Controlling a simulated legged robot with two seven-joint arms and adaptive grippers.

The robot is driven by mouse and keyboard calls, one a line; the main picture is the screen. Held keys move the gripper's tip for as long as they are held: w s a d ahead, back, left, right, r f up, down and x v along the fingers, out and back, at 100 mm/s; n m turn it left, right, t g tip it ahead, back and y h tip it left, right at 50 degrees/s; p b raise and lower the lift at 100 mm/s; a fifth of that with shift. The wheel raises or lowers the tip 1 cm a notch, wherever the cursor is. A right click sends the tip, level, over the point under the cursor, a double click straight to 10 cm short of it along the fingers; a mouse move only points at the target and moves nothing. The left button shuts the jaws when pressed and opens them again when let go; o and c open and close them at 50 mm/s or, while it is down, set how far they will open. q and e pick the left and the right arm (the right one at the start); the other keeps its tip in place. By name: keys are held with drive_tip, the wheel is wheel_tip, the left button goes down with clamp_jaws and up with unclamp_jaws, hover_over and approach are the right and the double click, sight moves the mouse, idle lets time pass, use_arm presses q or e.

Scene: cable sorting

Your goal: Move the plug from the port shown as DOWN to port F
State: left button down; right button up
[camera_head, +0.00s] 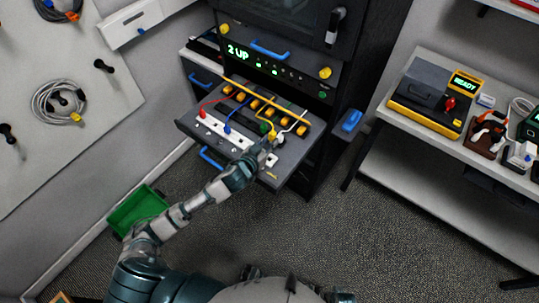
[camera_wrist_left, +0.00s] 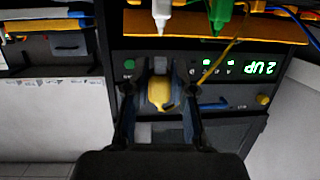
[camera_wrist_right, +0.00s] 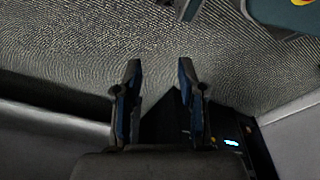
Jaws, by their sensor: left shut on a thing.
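The display (camera_head: 238,52) on the dark rack reads "2 UP"; it shows upside down in the left wrist view (camera_wrist_left: 261,68). Below it a grey pull-out panel (camera_head: 192,124) carries a row of orange-yellow blocks with red, blue, green, yellow and white cables. My left gripper (camera_head: 268,142) is over the panel's right part, shut on a yellow plug (camera_wrist_left: 160,92), which sits between its fingers. The fingers hide where the plug's tip is. Port letters are too small to read. My right gripper (camera_wrist_right: 160,100) is open and empty, outside the head view.
A green bin (camera_head: 138,208) stands on the floor at left. A pegboard (camera_head: 60,60) with coiled cables is on the left wall. A shelf at right holds a yellow-black device (camera_head: 435,98) reading READY. Floor between is clear.

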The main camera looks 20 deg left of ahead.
use_arm(q)
drive_tip(key=shift+s+a+f+m+t+h+b, duration=0.15)
drive_tip(key=shift+s+f+m+t+h+b, duration=0.2)
drive_tip(key=shift+s, duration=0.3)
drive_tip(key=shift+s+a+f+m+t+h+b, duration=0.15)
drive_tip(key=shift+s+f+t+h+b, duration=0.25)
drive_tip(key=shift+s+h, duration=0.2)
drive_tip(key=shift+f, duration=0.1)
drive_tip(key=shift+d+f+b, duration=0.15)
drive_tip(key=shift+f+b, duration=0.2)
drive_tip(key=shift+b, duration=0.05)
wheel_tip(320, 180, down, 3)
drive_tip(key=b, duration=0.3)
drive_tip(key=shift+d+f, duration=0.1)
use_arm(e)
wheel_tip(320, 180, up, 15)
drive_tip(key=w, duration=0.1)
drive_tip(key=shift+w+a+t, duration=0.2)
drive_tip(key=shift+w+t, duration=0.1)
drive_tip(key=shift+w, duration=0.1)
drive_tip(key=shift+a, duration=0.1)
use_arm(q)
drive_tip(key=shift+s, duration=0.2)
use_arm(e)
drive_tip(key=shift+r, duration=0.25)
